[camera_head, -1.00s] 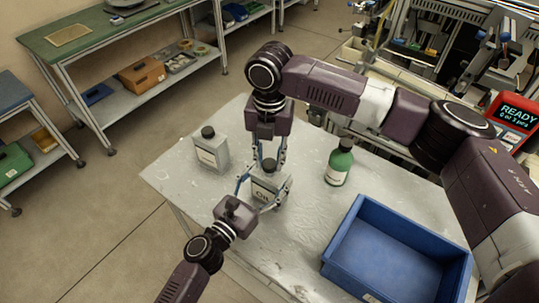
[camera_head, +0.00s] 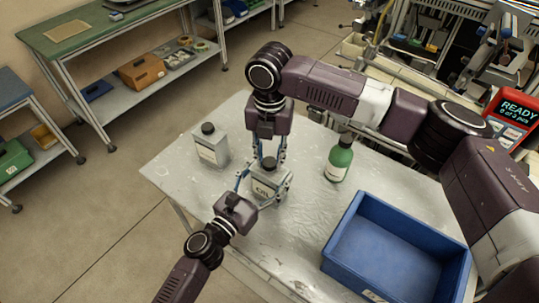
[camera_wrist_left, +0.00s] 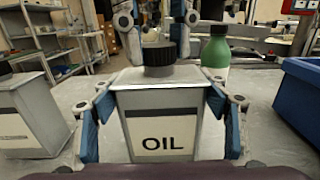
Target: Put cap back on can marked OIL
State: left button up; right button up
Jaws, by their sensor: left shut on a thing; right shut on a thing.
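The grey metal can marked OIL (camera_wrist_left: 165,125) stands upright on the table, and it also shows in the head view (camera_head: 266,191). My left gripper (camera_wrist_left: 163,118) is shut on its sides, one finger on each side. A black ribbed cap (camera_wrist_left: 160,58) is at the can's top; whether it is fully seated I cannot tell. In the head view the cap (camera_head: 269,163) sits between the fingertips of my right gripper (camera_head: 269,158), which points down from above and is shut on it. The fingers partly hide the cap.
Another capped grey can (camera_head: 212,150) stands to the left. A green bottle with a dark cap (camera_head: 339,163) stands to the right. An empty blue bin (camera_head: 385,252) takes up the table's front right. The grey table (camera_head: 290,238) is bare between can and bin.

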pick_arm(q)
jog(key=c, duration=0.7)
pick_arm(e)
jog(key=shift+f, duration=0.1)
pick_arm(q)
grip_shut()
pick_arm(e)
jog(key=m, duration=1.6)
jog(key=shift+s, duration=0.1)
jog(key=m, duration=1)
jog(key=shift+a+m, duration=0.1)
jog(key=shift+m, duration=0.2)
jog(key=m, duration=1.3)
jog(key=shift+m, duration=0.4)
jog(key=m, duration=0.5)
jog(key=shift+m, duration=0.4)
jog(key=m, duration=0.3)
jog(key=shift+f+m, duration=0.1)
jog(key=shift+m, duration=0.3)
jog(key=m, duration=0.3)
jog(key=shift+m, duration=0.3)
jog(key=o, duration=0.8)
